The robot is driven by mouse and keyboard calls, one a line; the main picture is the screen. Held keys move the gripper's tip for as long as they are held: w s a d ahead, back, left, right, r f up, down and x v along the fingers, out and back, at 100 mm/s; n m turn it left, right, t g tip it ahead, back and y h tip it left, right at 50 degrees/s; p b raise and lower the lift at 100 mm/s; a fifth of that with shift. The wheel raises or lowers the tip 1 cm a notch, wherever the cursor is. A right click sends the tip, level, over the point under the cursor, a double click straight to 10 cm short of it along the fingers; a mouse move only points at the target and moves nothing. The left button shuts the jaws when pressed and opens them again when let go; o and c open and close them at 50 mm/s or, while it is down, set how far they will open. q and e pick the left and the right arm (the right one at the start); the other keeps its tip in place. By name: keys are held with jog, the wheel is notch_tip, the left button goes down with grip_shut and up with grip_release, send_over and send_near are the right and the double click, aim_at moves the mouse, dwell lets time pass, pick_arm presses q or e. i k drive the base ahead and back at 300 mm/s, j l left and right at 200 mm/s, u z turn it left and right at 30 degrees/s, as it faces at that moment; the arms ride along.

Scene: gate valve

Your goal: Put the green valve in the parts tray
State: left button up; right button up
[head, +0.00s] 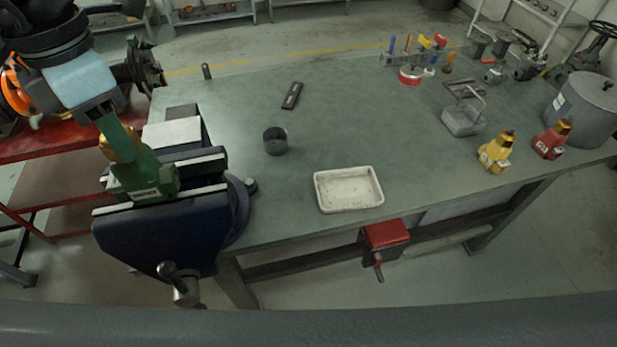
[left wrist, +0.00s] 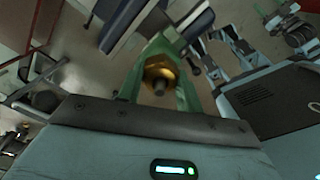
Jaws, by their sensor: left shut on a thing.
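The green valve (head: 146,181) with its brass top is at the jaws of the blue vise (head: 165,232) on the left of the bench. I cannot tell whether the jaws touch it. My left gripper (head: 122,147) comes down from above and is shut on the valve around its brass part. In the left wrist view the valve's brass nut and stem (left wrist: 160,78) show between the two green fingers. The white parts tray (head: 348,190) lies empty near the bench's front edge, right of the vise. My right gripper is not in view.
A dark cylindrical cup (head: 275,140) stands between vise and tray. A dark flat bar (head: 292,95) lies behind it. Yellow (head: 496,152) and red (head: 551,140) valves, a wire-handled basket (head: 463,118) and a grey pot (head: 582,110) stand on the right. The middle bench is mostly clear.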

aim_at(347, 192)
jog(key=k, duration=0.9)
